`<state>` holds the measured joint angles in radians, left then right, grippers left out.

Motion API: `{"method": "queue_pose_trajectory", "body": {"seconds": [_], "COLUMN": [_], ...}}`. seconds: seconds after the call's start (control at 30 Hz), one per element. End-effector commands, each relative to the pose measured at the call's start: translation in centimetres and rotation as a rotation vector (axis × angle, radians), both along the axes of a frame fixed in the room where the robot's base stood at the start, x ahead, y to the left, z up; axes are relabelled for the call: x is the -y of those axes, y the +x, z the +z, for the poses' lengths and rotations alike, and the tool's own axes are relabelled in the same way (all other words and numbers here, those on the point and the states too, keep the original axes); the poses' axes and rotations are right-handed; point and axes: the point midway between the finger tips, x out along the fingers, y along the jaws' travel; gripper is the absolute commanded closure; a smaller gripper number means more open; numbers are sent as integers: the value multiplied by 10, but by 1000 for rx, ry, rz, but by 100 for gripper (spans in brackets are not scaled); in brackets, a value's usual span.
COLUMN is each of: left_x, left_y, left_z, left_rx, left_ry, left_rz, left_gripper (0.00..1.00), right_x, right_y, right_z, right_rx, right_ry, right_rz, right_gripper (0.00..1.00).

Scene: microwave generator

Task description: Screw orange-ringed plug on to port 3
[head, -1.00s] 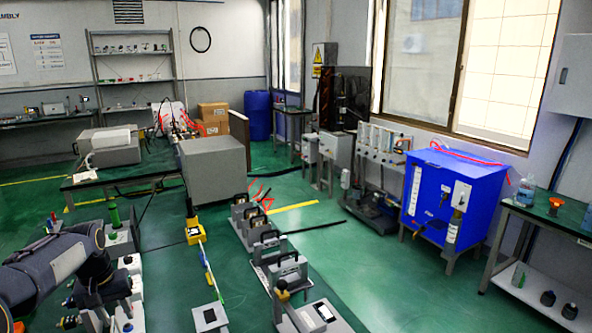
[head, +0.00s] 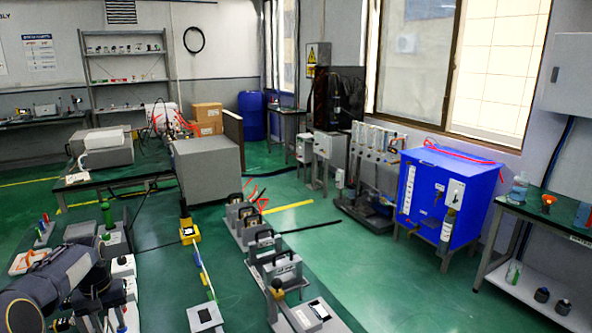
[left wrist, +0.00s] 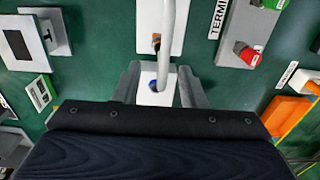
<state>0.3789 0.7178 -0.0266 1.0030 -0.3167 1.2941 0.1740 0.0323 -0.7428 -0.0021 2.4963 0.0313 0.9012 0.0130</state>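In the left wrist view, my left gripper (left wrist: 158,88) has its two grey fingers apart, one on each side of a white block (left wrist: 147,98) with a blue ring or hole. A small orange part (left wrist: 156,42) shows on a white plate (left wrist: 145,22) beyond the fingers, partly behind a pale grey rod or cable. I cannot tell whether it is the orange-ringed plug. Nothing is clearly gripped. In the head view my left arm reaches in at lower left, over a row of small fixtures; its fingertips are not clear there. Port 3 cannot be identified. My right gripper is out of view.
A red connector (left wrist: 250,55) and an orange block (left wrist: 287,115) lie right in the wrist view. A row of grey units (head: 262,245) runs along the floor. A blue cabinet (head: 440,195) and a side table (head: 545,215) stand right.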

Motion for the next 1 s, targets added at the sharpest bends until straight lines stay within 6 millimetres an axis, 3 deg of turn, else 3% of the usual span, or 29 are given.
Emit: {"method": "queue_pose_trajectory", "body": {"seconds": [0.27,0.5,1.0], "left_x": [0,0,0], "left_y": [0,0,0], "left_z": [-45,-71,-78], "left_rx": [0,-2,-1], "left_ry": [-1,-1,0], "left_rz": [0,-1,-1], "left_gripper": [63,63,63], "right_x": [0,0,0], "right_y": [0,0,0], "right_z": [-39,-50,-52], "right_rx": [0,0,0], "right_ry": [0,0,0], "right_rz": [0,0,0], "right_gripper": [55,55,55]}}
